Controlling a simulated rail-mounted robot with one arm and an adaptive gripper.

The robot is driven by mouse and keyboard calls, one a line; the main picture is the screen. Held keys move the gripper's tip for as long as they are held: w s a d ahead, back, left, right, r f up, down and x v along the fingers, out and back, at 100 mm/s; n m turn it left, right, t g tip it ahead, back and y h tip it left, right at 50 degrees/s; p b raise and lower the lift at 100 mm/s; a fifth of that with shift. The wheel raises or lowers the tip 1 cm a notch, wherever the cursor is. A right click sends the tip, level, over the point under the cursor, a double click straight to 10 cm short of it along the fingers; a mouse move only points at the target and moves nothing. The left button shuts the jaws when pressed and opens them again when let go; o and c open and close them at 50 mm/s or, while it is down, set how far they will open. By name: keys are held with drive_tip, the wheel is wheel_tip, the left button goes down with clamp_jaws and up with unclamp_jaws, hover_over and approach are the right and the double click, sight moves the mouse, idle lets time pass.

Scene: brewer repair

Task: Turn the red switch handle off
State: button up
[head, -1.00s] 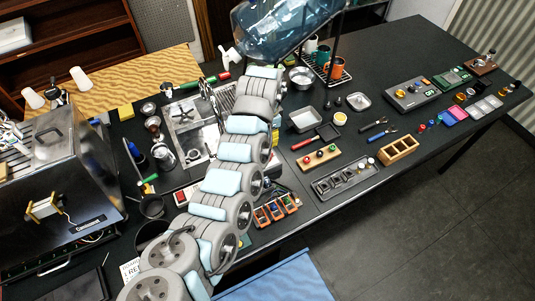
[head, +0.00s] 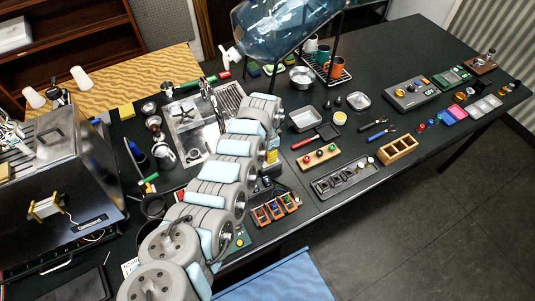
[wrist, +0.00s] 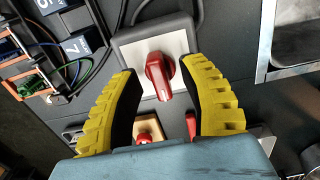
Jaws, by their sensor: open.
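The red switch handle (wrist: 160,74) shows in the wrist view on a square light plate in a dark switch box (wrist: 125,48). The handle points down in that picture, slightly tilted. My gripper (wrist: 165,75) is open, with one yellow ribbed finger on each side of the handle. The fingers appear apart from the handle; I cannot tell how far above it they are. In the head view my arm hides the switch and the gripper.
In the wrist view, wired orange terminal blocks (wrist: 14,50) lie left of the switch box, and a metal basin edge (wrist: 285,40) is at right. In the head view, the brewer (head: 65,175) stands at left and a sink (head: 187,115) lies behind my arm.

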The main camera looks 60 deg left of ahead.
drive_tip(key=shift+f, duration=0.15)
drive_tip(key=shift+c, duration=0.2)
clamp_jaws()
